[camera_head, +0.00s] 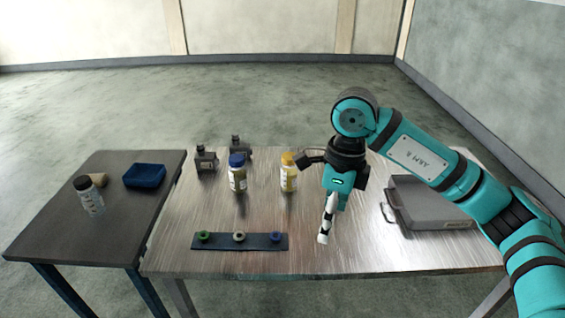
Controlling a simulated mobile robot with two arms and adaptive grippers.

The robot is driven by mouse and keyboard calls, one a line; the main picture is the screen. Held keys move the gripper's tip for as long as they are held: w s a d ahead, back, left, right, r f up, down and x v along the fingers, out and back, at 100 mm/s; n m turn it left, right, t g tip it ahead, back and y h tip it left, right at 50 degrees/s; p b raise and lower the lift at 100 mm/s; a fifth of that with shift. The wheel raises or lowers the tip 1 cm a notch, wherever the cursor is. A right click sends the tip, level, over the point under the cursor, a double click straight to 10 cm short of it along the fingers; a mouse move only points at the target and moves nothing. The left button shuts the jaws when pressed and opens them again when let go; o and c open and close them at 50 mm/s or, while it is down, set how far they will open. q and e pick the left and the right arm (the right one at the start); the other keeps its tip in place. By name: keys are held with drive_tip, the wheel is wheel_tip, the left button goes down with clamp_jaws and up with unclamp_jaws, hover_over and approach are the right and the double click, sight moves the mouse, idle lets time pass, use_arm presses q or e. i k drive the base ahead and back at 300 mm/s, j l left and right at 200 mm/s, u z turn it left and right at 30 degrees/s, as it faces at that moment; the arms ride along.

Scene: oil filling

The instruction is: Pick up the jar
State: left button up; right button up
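Several jar-like containers are in view. A jar with a yellow lid (289,177) stands upright on the metal table, just left of my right gripper (314,198). A jar with a blue lid (238,177) stands upright further left. A clear jar with a dark lid (92,200) stands on the dark side table. My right gripper is open and appears empty. One dark finger reaches left near the yellow lid, and the other, black and white, points down toward the table front; contact with the jar cannot be told. My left gripper is not in view.
Two dark bottles (206,162) stand behind the blue-lidded jar. A dark strip with coloured rings (263,242) lies at the table's front. A grey tray (425,222) with a handle lies at right. A blue bin (145,176) and a tan object (100,179) are on the side table.

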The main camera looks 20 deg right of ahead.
sight(288, 174)
drive_tip(key=i, duration=1.2)
